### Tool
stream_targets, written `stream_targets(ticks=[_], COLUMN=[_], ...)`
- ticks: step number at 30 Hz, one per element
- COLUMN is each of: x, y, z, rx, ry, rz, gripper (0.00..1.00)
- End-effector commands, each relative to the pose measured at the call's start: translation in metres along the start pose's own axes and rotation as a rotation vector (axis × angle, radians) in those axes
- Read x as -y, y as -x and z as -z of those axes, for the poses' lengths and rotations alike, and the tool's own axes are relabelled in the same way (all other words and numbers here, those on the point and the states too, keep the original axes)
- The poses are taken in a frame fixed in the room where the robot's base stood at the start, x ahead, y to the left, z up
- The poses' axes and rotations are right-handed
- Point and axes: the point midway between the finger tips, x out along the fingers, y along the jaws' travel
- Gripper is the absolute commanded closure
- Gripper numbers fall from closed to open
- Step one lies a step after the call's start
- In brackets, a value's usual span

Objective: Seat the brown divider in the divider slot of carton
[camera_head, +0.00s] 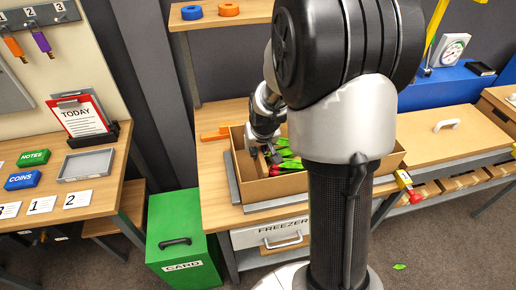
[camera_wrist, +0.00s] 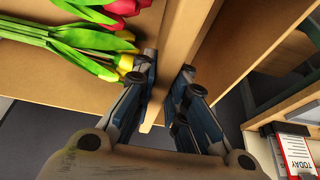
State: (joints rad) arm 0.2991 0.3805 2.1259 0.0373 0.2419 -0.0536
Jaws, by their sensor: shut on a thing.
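The brown carton (camera_head: 305,184) stands on the wooden workbench in the head view, with tulips (camera_head: 288,163) inside. My gripper (camera_head: 268,150) reaches down into its left part. In the wrist view my gripper (camera_wrist: 168,68) has its two fingers closed on either side of a thin brown panel, the divider (camera_wrist: 186,38), seen nearly edge-on between the fingertips. Red and yellow tulips (camera_wrist: 85,35) with green leaves lie left of the fingers. The divider slot cannot be made out. Whether the divider touches the carton is unclear. My arm hides the carton's right part in the head view.
A grey tray (camera_head: 234,180) edge shows around the carton. An orange item (camera_head: 213,134) lies behind it on the bench. A green card bin (camera_head: 182,240) stands at lower left. A shelf (camera_head: 215,18) with blue and orange rings is above. The bench's left front is clear.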

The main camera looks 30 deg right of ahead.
Motion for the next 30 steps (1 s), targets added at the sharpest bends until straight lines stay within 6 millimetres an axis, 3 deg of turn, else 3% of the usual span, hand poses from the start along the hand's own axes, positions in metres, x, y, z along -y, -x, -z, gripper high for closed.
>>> stream_targets(ticks=[13,14,22,30], x=[0.0,0.0,0.0,0.0], y=[-0.0108,-0.0106,-0.0104,-0.0104], z=[-0.0044,-0.0045,-0.0043,-0.0043], rx=[0.0,0.0,0.0,0.0], ry=[0.0,0.0,0.0,0.0], rz=[0.0,0.0,0.0,0.0], gripper=[1.0,0.86,0.68,0.67])
